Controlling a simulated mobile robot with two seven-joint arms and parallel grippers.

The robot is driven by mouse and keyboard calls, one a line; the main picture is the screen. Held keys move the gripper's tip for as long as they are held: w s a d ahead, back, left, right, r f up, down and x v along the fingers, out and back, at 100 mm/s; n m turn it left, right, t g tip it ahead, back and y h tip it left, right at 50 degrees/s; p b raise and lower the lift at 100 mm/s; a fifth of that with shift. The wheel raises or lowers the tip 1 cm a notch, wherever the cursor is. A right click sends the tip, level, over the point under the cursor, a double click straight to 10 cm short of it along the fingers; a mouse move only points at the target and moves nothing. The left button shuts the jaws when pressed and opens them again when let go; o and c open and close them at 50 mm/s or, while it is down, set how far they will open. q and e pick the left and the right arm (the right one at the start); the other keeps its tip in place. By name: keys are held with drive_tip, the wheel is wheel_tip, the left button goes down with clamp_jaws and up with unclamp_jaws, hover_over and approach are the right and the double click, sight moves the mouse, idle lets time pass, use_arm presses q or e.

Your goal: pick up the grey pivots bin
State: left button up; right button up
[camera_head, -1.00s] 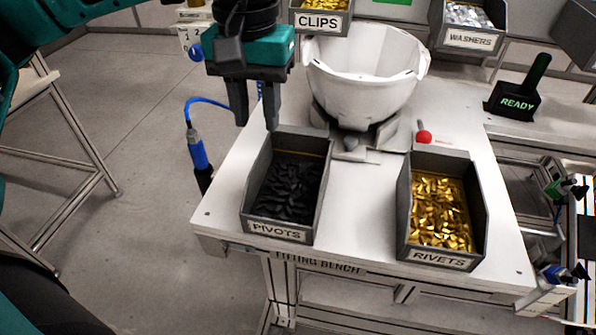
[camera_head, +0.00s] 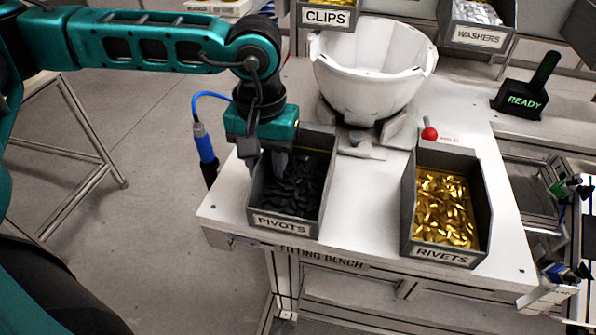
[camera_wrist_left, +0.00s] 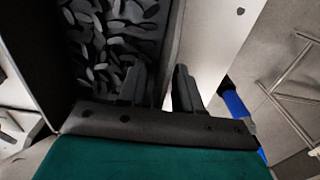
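The grey pivots bin (camera_head: 285,226) sits on the near left part of the white bench, full of dark pivots (camera_head: 293,187). Its label faces the near edge. My left gripper (camera_head: 266,166) points down at the bin's left wall. Its fingers are apart, one over the inside of the bin and one outside the wall. In the left wrist view the open fingers (camera_wrist_left: 159,88) stand either side of the wall, with a gap between them. The pivots (camera_wrist_left: 105,40) show beside the inner finger. My right gripper is not in view.
The gold-filled rivets bin (camera_head: 441,253) stands to the right on the bench (camera_head: 362,205), with clear surface between the bins. A white helmet shell (camera_head: 368,85) sits in a holder behind. A blue-handled tool (camera_head: 204,146) hangs left of the bench.

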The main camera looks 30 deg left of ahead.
use_arm(q)
clamp_jaws()
idle(0.5)
